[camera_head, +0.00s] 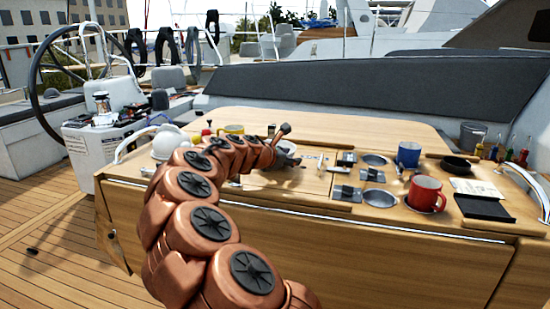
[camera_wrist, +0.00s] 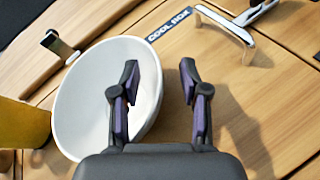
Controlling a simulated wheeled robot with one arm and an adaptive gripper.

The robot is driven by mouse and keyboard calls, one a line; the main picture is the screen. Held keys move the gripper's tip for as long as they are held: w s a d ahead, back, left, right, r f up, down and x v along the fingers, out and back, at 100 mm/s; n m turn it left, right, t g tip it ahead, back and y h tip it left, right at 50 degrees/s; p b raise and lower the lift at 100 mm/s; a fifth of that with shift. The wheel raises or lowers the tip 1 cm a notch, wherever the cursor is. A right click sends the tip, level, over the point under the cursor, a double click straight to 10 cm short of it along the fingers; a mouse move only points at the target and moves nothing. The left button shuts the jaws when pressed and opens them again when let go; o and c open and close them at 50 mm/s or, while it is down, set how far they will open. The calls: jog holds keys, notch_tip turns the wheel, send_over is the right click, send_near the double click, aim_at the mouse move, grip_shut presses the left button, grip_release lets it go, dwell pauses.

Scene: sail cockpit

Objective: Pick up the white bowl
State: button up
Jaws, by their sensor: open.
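The white bowl (camera_wrist: 82,92) is large in the wrist view, left of centre, its opening facing the camera. My gripper (camera_wrist: 159,68) is open, with dark fingers and purple pads. The left finger overlaps the inside of the bowl and the right finger is outside, over the wood, so the bowl's right rim shows between them. I cannot tell whether either finger touches it. In the head view my gripper (camera_head: 284,162) is low over the table, and only a small pale part of the bowl (camera_head: 287,146) shows behind it.
A yellow mug (camera_wrist: 22,124) stands close left of the bowl; it also shows in the head view (camera_head: 232,130). A metal handle (camera_wrist: 236,24) and a "COOL BOX" label (camera_wrist: 168,25) lie beyond. A blue mug (camera_head: 408,154) and red mug (camera_head: 425,194) stand to the right on the wooden table (camera_head: 330,128).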

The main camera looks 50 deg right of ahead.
grip_shut()
jog(key=shift+r, duration=0.1)
dwell(0.5)
